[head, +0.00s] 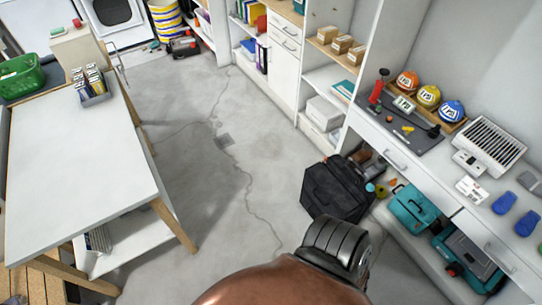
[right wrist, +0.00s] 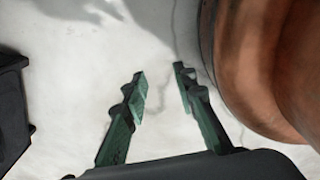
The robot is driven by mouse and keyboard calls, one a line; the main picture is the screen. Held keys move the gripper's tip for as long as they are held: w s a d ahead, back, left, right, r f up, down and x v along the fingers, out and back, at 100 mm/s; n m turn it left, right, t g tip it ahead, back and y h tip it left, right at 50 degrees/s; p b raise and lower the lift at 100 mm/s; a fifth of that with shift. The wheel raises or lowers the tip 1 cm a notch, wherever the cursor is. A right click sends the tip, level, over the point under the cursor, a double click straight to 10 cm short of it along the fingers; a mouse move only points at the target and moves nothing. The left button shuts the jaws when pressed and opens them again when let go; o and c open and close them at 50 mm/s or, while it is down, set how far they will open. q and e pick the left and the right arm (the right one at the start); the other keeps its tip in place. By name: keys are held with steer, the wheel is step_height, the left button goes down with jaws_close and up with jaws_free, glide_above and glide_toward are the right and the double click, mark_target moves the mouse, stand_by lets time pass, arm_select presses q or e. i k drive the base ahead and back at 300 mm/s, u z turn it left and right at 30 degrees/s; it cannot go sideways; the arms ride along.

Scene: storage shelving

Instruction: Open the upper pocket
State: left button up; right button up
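A black bag (head: 338,190) stands on the floor in the middle right of the head view, against the lower part of the workbench. Its pockets are too small and dark to make out. My right gripper (right wrist: 160,73) is open and empty in the right wrist view, with bare floor between and beyond its fingers. A dark object (right wrist: 12,105) at the left edge of that view may be the bag; I cannot tell. The gripper does not touch it. In the head view, my copper-coloured arm shows at the bottom, but no fingertips do. My left gripper is out of view.
A workbench (head: 435,165) with helmets and tools runs along the right. Teal cases (head: 415,208) sit on its lower shelf. A white table (head: 75,165) stands at the left, with shelving (head: 285,70) at the back. The concrete floor (head: 240,150) between is clear.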

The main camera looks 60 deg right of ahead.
mark_target(330, 195)
steer(key=u, duration=0.6)
steer(key=k, duration=0.2)
steer(key=z, duration=3.05)
